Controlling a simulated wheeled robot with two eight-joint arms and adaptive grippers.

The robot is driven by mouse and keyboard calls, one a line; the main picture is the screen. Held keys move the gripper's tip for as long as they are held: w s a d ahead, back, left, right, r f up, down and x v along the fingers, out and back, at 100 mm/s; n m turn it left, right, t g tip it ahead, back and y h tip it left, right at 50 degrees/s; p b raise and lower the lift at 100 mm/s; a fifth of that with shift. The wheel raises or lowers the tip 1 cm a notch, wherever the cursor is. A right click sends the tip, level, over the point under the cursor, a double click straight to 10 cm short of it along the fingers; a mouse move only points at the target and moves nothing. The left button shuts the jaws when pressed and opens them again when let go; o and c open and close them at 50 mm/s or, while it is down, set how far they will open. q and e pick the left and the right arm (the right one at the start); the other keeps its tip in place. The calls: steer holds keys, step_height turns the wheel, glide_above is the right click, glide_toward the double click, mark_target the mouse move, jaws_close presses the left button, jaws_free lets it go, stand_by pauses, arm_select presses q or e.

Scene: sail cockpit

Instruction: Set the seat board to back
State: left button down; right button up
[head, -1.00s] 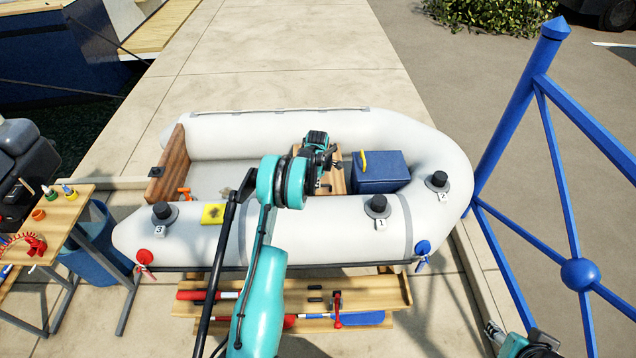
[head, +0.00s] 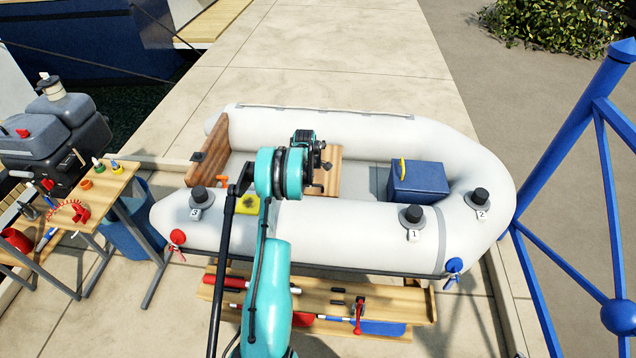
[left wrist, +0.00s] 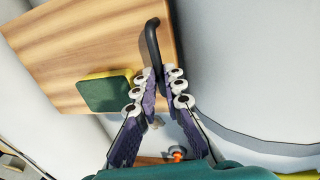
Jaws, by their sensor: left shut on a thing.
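The seat board (head: 331,170) is a flat wooden board lying across the inside of the white inflatable boat (head: 340,228), left of the blue box. In the left wrist view the board (left wrist: 90,40) fills the upper left, with a black bar handle (left wrist: 152,42) at its edge. My left gripper (left wrist: 160,78) is shut on this handle. My right gripper is not in view.
The blue box (head: 418,184) with a yellow handle sits right of the board. The brown transom (head: 222,145) closes the boat's left end, with open floor before it. A green and yellow block (left wrist: 105,92) shows against the board. Black fittings line the near tube.

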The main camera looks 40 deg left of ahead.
arm_select(q)
steer(key=shift+s+a, duration=0.15)
steer(key=shift+a, duration=0.05)
steer(key=c, duration=1.6)
jaws_free()
steer(key=shift+s+a, duration=0.1)
steer(key=shift+r, duration=0.25)
step_height(320, 180, up, 11)
steer(key=s+d, duration=0.1)
steer(key=shift+s+d+r, duration=0.15)
steer(key=shift+s+d, duration=0.05)
steer(key=shift+s, duration=0.2)
